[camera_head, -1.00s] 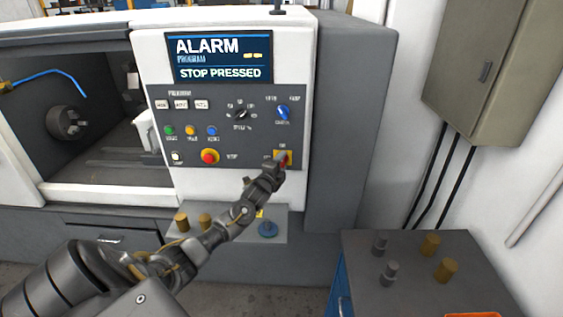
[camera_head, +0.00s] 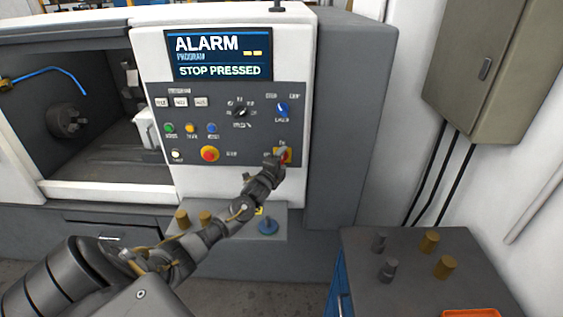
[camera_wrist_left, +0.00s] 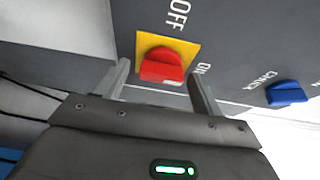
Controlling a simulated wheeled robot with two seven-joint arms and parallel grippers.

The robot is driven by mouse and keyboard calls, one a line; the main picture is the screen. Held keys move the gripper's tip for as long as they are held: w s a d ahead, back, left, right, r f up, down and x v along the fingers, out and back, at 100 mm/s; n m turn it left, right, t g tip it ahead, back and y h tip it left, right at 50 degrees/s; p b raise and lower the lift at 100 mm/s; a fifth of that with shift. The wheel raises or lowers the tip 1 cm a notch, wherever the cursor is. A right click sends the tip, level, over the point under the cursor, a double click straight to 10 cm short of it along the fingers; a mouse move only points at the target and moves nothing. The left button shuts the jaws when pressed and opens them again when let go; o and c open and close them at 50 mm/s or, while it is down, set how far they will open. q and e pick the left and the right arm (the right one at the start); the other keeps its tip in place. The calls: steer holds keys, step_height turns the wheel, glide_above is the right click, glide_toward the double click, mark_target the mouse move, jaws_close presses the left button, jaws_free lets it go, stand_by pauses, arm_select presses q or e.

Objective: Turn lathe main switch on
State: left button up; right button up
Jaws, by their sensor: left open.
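The main switch, a red knob on a yellow plate (camera_head: 284,154), sits at the lower right of the lathe's control panel (camera_head: 225,128). In the left wrist view the red knob (camera_wrist_left: 162,66) shows close up, with OFF lettered above the plate and ON to its right. My left gripper (camera_head: 278,160) is at the switch, in front of it. In the left wrist view its two fingers (camera_wrist_left: 160,85) are open, one on each side of the knob's lower part, with gaps to it. Whether they reach around the knob in depth I cannot tell. My right gripper is not in view.
The screen (camera_head: 222,56) reads ALARM, STOP PRESSED. A red stop button (camera_head: 209,154) is left of the switch, and a blue knob (camera_head: 282,109) is above it. A ledge (camera_head: 250,228) juts out below. A table (camera_head: 420,285) with several cylinders stands at right.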

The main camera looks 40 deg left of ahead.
arm_select(q)
steer(key=shift+s, duration=0.1)
steer(key=b+v, duration=0.4)
steer(key=v, duration=0.6)
steer(key=shift+s, duration=0.3)
steer(key=shift+d, duration=0.1)
